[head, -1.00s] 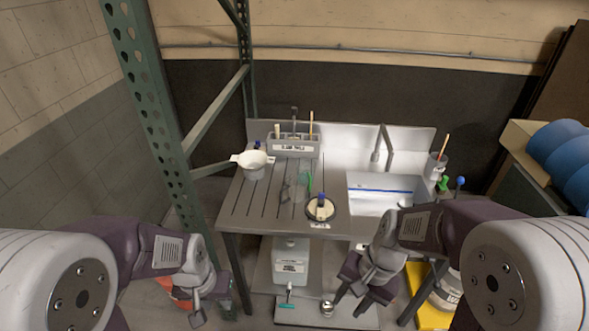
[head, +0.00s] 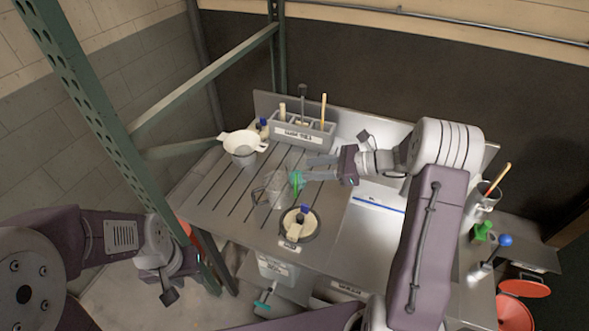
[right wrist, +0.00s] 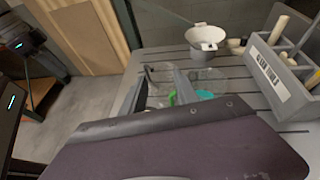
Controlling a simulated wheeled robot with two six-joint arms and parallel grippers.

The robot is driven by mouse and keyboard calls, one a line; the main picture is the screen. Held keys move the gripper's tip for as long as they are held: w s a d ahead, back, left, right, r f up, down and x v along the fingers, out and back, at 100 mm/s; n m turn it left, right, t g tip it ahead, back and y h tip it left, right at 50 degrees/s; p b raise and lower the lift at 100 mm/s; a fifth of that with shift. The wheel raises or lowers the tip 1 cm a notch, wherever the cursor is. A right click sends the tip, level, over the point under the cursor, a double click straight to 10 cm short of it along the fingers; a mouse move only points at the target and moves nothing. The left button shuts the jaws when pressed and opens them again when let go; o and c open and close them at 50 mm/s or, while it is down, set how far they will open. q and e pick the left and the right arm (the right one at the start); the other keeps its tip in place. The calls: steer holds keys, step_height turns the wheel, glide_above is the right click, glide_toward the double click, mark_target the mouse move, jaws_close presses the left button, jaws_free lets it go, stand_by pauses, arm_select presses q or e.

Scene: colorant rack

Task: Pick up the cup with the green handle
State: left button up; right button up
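The clear cup (head: 276,192) with the green handle (head: 296,181) stands on the slatted left part of the bench. In the head view, my right gripper (head: 308,168) reaches in from the right with its fingers apart, tips close to the green handle. I cannot tell whether they touch it. In the right wrist view, green (right wrist: 172,97) shows by a grey finger, beside clear cups (right wrist: 160,73); a teal part (right wrist: 205,95) lies to its right. My forearm hides the lower part of that view. My left gripper (head: 168,292) hangs at lower left, away from the bench.
A white strainer on a container (head: 243,146) stands left of the cup. A grey tool holder (head: 300,132) is behind it. A round dark dish with a blue-topped brush (head: 300,222) sits in front. A green metal post (head: 85,110) rises at the left.

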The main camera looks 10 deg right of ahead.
mark_target(297, 177)
steer(key=shift+m+t, duration=0.4)
steer(key=shift+m, duration=0.3)
steer(key=d+f, duration=0.1)
steer(key=f, duration=0.6)
steer(key=d+f, duration=0.1)
steer(key=f, duration=0.3)
steer(key=shift+s+d+f, duration=0.15)
steer(key=shift+s+d, duration=0.1)
steer(key=shift+d, duration=0.05)
steer(key=shift+h, duration=0.3)
steer(key=x, duration=0.7)
steer(key=shift+p, duration=0.35)
steer(key=shift+d, duration=0.1)
jaws_close()
steer(key=shift+s, duration=0.1)
